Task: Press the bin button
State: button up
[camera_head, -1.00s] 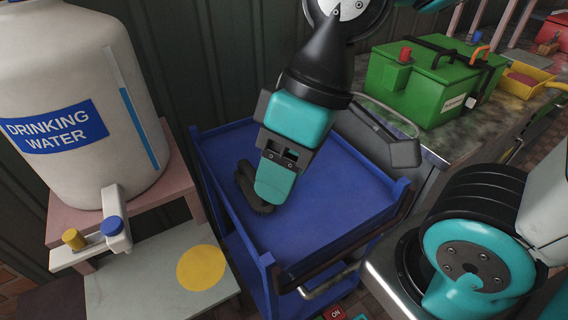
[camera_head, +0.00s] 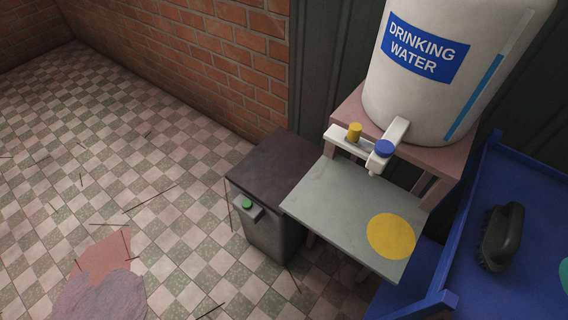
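A dark grey bin (camera_head: 268,232) with a flat brownish lid (camera_head: 275,168) stands on the floor against the wall, left of the water stand. A green button (camera_head: 247,205) sits on a small grey box on the bin's front left side, near the lid. The lid looks shut. My gripper is out of view; only a sliver of teal, seemingly part of my arm, shows at the right edge.
A drinking water tank (camera_head: 428,60) stands on a pink stand, with a grey shelf (camera_head: 340,200) bearing a yellow disc (camera_head: 391,236) next to the bin. A blue cart (camera_head: 475,225) with a black brush (camera_head: 501,237) is at right. The checkered floor (camera_head: 130,170) at left is mostly open, with scattered sticks.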

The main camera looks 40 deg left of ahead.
aim_at(246, 204)
jog(key=z, duration=0.1)
jog(key=k, duration=0.35)
jog(key=u, duration=1.6)
